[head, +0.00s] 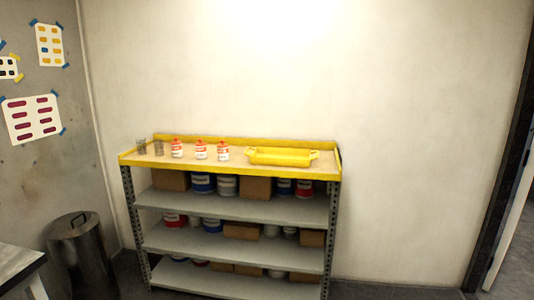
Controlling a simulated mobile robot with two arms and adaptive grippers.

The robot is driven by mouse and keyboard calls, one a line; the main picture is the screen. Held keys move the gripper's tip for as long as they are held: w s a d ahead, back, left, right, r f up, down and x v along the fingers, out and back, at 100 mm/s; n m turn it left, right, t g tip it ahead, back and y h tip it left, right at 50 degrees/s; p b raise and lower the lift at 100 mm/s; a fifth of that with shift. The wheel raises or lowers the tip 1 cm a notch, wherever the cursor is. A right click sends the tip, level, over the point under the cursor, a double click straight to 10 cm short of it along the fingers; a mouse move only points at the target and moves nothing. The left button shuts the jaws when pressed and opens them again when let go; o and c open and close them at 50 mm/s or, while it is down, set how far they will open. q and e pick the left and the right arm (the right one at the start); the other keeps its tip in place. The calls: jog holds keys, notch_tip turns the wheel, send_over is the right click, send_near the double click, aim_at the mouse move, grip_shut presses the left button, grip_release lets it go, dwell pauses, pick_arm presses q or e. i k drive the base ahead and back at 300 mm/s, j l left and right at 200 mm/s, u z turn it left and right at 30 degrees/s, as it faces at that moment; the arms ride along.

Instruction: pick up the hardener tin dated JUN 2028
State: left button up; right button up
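Three small white tins with red tops and red label marks stand upright in a row on the yellow-edged top of a shelf unit. They are a left tin (177,149), a middle tin (201,150) and a right tin (223,151). Their labels are too small to read, so I cannot tell which one is dated JUN 2028. Neither of my grippers is in view.
Two clear cups (141,147) stand left of the tins, and a yellow tray (283,157) lies to the right. The shelf unit (235,207) holds cans and boxes below. A metal bin (82,250) and a table corner (18,263) are at left.

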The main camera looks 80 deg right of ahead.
aim_at(222, 154)
jog(key=i+z, duration=0.15)
jog(key=z, duration=0.3)
jog(key=i+j+z, duration=0.1)
jog(key=z, duration=0.35)
jog(key=i+j+z, duration=0.1)
jog(key=z, duration=0.4)
jog(key=j+z, duration=0.15)
jog(key=z, duration=0.3)
jog(key=i+j+z, duration=0.1)
jog(key=z, duration=0.35)
jog(key=j, duration=0.1)
